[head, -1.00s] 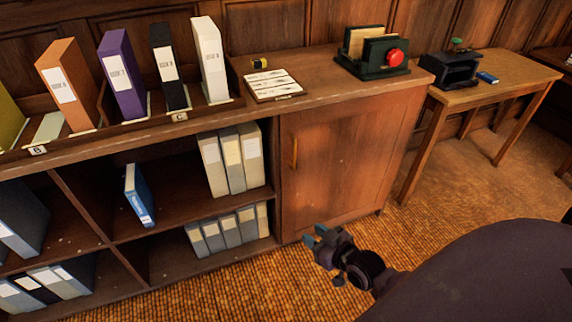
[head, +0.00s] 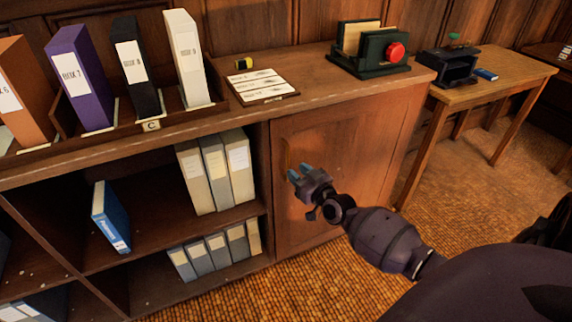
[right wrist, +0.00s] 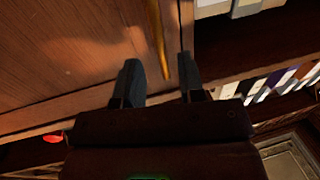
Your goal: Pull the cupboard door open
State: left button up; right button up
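The cupboard door (head: 340,150) is a brown wooden panel at the right end of the long cabinet, and it looks shut. Its slim upright brass handle (head: 287,157) is near the door's left edge, partly hidden by my gripper in the head view. My right gripper (head: 298,172) is at the handle, its blue-tipped fingers pointing at the door. In the right wrist view the fingers (right wrist: 162,82) are apart, and the handle (right wrist: 158,38) runs down toward the gap between them. Whether they touch it I cannot tell. My left gripper is not in view.
Open shelves with grey binders (head: 214,170) and a blue book (head: 111,217) are left of the door. A small table (head: 505,75) is right. Carpet in front is clear.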

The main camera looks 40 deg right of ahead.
aim_at(288, 163)
jog(key=shift+w+d+b, duration=0.15)
jog(key=shift+w+b, duration=0.35)
jog(key=shift+w, duration=2.25)
jog(key=shift+c, duration=0.3)
grip_shut()
